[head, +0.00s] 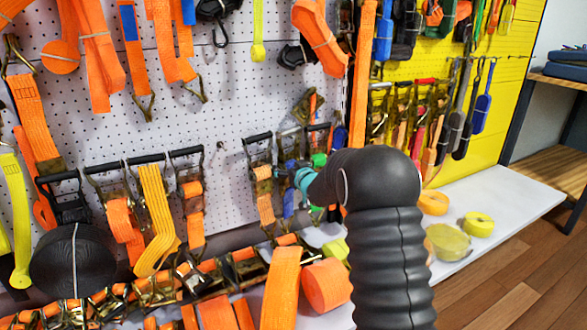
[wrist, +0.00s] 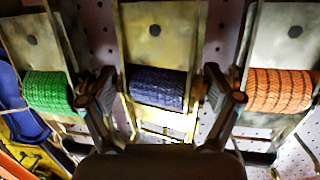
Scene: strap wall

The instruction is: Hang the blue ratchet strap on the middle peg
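The blue ratchet strap (wrist: 158,88) is a dark blue webbing roll in a brassy metal ratchet frame, in the middle of the wrist view. My gripper (wrist: 160,90) is open, with one black finger on each side of that frame. A small gap shows beside the left finger; I cannot tell whether the right finger touches. In the head view my gripper (head: 284,172) is small and partly hidden among the hanging ratchets. Blue webbing (head: 288,204) shows just below it. A bare peg (head: 220,146) sticks out of the white pegboard to the left; I cannot tell whether it is the middle peg.
A green ratchet strap (wrist: 47,90) and an orange one (wrist: 280,91) hang close on either side. More orange straps (head: 194,200) hang to the left. Coiled straps (head: 325,284) crowd the shelf below.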

